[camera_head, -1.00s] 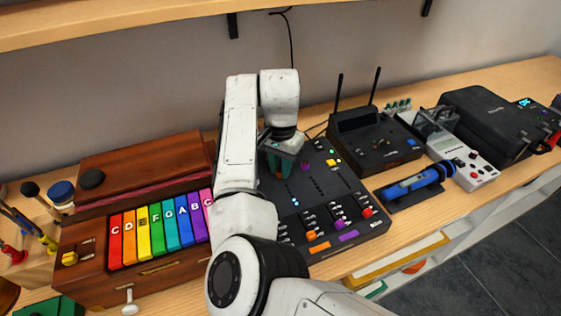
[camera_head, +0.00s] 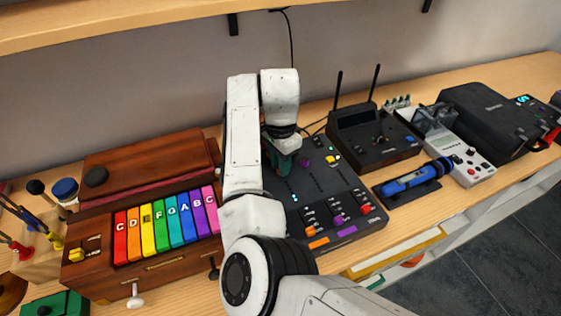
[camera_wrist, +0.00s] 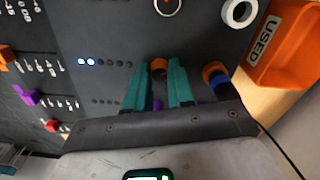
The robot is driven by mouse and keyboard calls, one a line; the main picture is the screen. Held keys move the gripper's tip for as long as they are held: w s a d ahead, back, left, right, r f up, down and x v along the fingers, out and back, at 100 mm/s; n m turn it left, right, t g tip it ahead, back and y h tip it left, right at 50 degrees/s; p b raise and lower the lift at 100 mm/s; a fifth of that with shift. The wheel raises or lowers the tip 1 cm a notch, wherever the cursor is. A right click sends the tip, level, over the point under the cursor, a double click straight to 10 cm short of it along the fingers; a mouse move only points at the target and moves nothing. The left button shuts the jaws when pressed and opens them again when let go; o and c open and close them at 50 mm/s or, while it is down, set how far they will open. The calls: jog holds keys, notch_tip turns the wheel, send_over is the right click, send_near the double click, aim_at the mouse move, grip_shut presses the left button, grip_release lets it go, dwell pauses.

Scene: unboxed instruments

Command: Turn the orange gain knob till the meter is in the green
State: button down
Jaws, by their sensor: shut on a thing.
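The black mixer panel (camera_head: 330,190) lies on the bench in front of me. My gripper (camera_wrist: 159,74), with teal fingers, is shut on an orange knob (camera_wrist: 158,65) on the panel. The knob's top shows between the two fingertips. To its left in the wrist view is a row of small lights (camera_wrist: 91,62). A couple at its left end glow blue-white, and the others look dark. I see no green lit in that row. In the head view my gripper (camera_head: 278,157) is partly hidden by my wrist, and the knob is hidden.
A second orange knob with a blue part (camera_wrist: 215,76) sits just right of my fingers. Orange, purple and red sliders (camera_head: 338,221) line the panel's front. A wooden keyboard box (camera_head: 150,265) stands left, a black antenna unit (camera_head: 372,150) right. An orange bin (camera_wrist: 285,45) is close by.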

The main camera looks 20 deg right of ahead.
jog(key=c, duration=1)
grip_release()
jog(key=shift+r, duration=0.1)
notch_tip(320, 180, up, 11)
jog(key=shift+f+b, duration=0.2)
jog(key=shift+b, duration=0.2)
